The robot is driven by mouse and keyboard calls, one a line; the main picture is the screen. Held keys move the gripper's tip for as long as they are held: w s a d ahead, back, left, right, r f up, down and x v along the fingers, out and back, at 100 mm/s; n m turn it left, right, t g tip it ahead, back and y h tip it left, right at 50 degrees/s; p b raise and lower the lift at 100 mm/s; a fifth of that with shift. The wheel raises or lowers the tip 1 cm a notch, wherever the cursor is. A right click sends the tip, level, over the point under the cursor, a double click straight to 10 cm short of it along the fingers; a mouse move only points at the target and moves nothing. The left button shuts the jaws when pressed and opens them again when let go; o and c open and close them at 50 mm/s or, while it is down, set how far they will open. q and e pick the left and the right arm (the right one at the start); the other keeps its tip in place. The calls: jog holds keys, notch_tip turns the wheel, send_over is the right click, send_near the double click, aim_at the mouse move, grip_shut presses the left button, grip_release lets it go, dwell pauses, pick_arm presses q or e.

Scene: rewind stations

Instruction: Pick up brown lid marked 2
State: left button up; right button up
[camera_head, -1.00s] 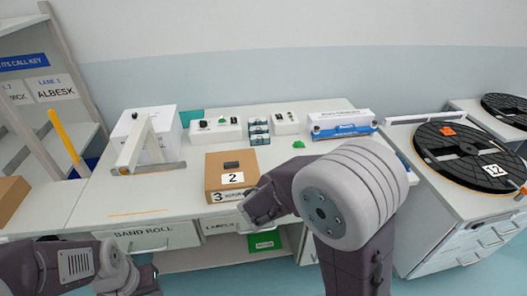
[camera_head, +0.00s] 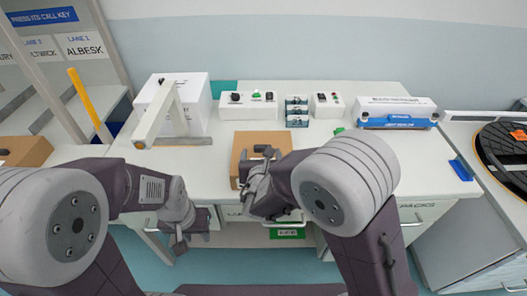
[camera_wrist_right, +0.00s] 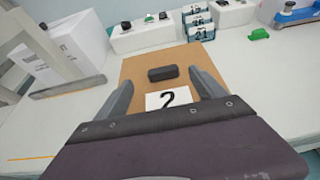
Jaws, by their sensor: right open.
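The brown lid marked 2 (camera_head: 264,138) is on top of a brown box on the white bench in the head view. It also shows in the right wrist view (camera_wrist_right: 150,62), with a black handle (camera_wrist_right: 162,73) and a white label (camera_wrist_right: 168,99) reading 2. My right gripper (camera_head: 257,158) is open and empty over the lid's near part. In the right wrist view its fingers (camera_wrist_right: 161,80) are on either side of the handle, apart from it; contact with the lid cannot be told. My left gripper (camera_head: 178,240) hangs at the bench front; its jaws are unclear.
A white box (camera_head: 185,100) and a grey-white stand (camera_head: 158,112) are left of the lid. Control boxes (camera_head: 248,105), small numbered holders (camera_head: 297,110) and a white-blue box (camera_head: 396,112) line the back. A black reel (camera_head: 507,150) is at right.

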aim_at(263, 148)
jog(key=x, duration=0.5)
jog(key=shift+w+d+f, duration=0.2)
jog(key=shift+w+f, duration=0.05)
jog(key=shift+w, duration=0.05)
jog(key=shift+s+r, duration=0.1)
jog(key=shift+s, duration=0.05)
jog(key=shift+c, duration=0.7)
jog(key=c, duration=1.3)
jog(key=shift+r, duration=0.45)
jog(key=r, duration=0.3)
jog(key=shift+s+d+r+p, duration=0.15)
jog(key=shift+d+r+p, duration=0.15)
jog(key=shift+d+r, duration=0.1)
jog(key=s+d+r, duration=0.2)
jog(key=d, duration=0.1)
jog(key=s+d+r, duration=0.2)
jog(key=d, duration=0.1)
jog(key=s+d+r, duration=0.2)
jog(key=d, duration=0.1)
jog(key=shift+r+b, duration=0.25)
jog(key=shift+b, duration=0.05)
